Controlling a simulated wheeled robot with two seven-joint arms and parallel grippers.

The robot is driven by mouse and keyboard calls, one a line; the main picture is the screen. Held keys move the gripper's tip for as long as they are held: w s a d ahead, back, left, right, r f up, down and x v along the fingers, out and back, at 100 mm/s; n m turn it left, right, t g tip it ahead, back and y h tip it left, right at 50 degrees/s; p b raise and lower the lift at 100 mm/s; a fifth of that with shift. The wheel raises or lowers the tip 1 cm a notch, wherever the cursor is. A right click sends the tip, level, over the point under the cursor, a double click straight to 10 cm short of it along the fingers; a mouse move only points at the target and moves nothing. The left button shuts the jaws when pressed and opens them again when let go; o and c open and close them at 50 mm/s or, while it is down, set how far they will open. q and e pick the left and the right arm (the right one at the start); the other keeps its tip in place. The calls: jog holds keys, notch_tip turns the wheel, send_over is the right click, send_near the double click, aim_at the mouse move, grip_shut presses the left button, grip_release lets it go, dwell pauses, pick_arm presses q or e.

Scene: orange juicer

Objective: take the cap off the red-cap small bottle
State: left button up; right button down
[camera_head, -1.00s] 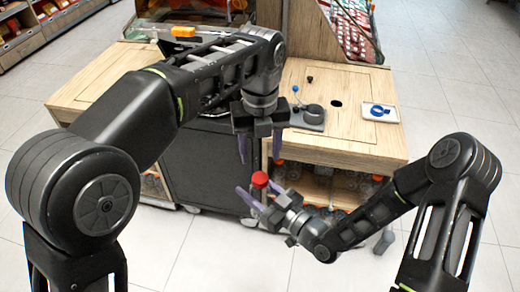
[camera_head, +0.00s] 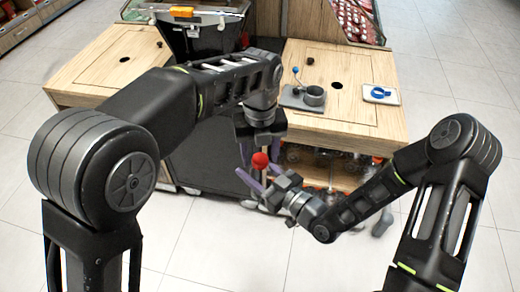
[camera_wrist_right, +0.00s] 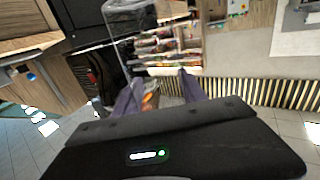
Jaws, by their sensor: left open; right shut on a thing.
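The red cap (camera_head: 260,160) of the small bottle shows in the head view as a round red top. The bottle's body under it is mostly hidden. My right gripper (camera_head: 262,188) is shut on the bottle and holds it in the air in front of the counter. In the right wrist view its two purple fingers (camera_wrist_right: 160,92) point away from the camera, and the bottle between them is hard to make out. My left gripper (camera_head: 258,150) points down just above the cap with its fingers open. I cannot tell whether they touch the cap.
A wooden counter (camera_head: 360,120) stands behind the grippers. On it are a grey stand with a cup (camera_head: 303,97) and a white tray (camera_head: 380,95) with a blue ring. A dark cabinet (camera_head: 205,160) stands behind my left arm. The tiled floor (camera_head: 220,255) in front is clear.

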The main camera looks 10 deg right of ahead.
pick_arm(q)
grip_shut()
dwell(0.5)
